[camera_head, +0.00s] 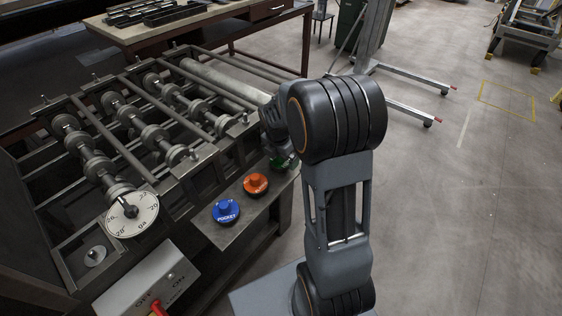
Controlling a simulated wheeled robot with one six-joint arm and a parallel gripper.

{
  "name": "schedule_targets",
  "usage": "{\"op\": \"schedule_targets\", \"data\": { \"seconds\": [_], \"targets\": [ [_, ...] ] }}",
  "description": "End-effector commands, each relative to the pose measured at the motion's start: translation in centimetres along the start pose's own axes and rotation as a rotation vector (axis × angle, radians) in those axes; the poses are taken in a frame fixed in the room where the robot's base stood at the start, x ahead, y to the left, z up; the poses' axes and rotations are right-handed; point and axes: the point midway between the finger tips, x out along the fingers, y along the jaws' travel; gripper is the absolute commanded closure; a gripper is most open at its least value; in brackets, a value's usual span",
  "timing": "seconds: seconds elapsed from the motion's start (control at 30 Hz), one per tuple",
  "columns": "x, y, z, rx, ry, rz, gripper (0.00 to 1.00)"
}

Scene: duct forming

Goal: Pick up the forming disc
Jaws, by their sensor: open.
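Three knobbed discs sit in a row on the narrow front shelf of the forming machine. The blue disc (225,211) is marked "POCKET". The orange disc (255,184) sits behind it. The green disc (281,163) is farthest along the shelf, partly covered by my arm. My gripper (283,148) is at the end of the dark wrist, over the far end of the shelf near the green disc. Its fingers are mostly hidden, and I cannot see whether they touch the disc. It is open, and nothing shows held in it.
The machine's rollers and shafts (146,131) rise left of the shelf. A numbered dial (132,214) and a switch box (148,282) with a red lever are at its near end. A workbench (190,22) stands behind. The floor to the right is mostly clear, with a wheeled lift frame (400,112) farther back.

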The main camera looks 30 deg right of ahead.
Motion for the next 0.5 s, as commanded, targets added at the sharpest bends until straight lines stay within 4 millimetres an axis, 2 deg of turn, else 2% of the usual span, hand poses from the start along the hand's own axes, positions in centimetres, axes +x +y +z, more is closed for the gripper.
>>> {"op": "schedule_targets", "data": {
  "seconds": [0.1, 0.37, 0.5],
  "targets": [
    [0.71, -0.02, 0.01, 0.0, 0.0, 0.0, 0.0],
    [0.81, -0.02, 0.02, 0.001, -0.001, 0.001, 0.0],
    [0.8, -0.02, 0.01, 0.001, 0.0, 0.001, 0.13]
  ]
}}
